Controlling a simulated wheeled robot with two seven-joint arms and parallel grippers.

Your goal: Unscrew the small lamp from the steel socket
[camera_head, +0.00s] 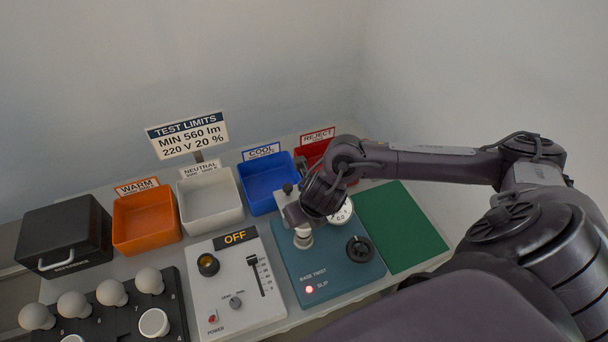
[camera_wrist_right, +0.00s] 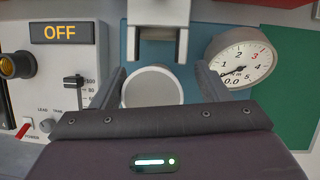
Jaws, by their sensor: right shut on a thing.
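The steel socket (camera_head: 303,240) stands on the teal test plate (camera_head: 330,278), below my right gripper. My right gripper (camera_head: 298,216) reaches in from the right and is low over the socket. In the right wrist view the small lamp (camera_wrist_right: 152,88) shows as a pale round top between the two fingers of my right gripper (camera_wrist_right: 161,75), which is shut on it. In the head view the gripper hides most of the lamp. How far its base sits in the socket cannot be seen. My left gripper is not in view.
A dial gauge (camera_wrist_right: 240,57) reading 0.0 and a black knob (camera_head: 360,249) are close to the socket. A panel marked OFF (camera_head: 235,237) stands left. Orange (camera_head: 146,222), white (camera_head: 211,203), blue (camera_head: 268,183) and red bins stand behind.

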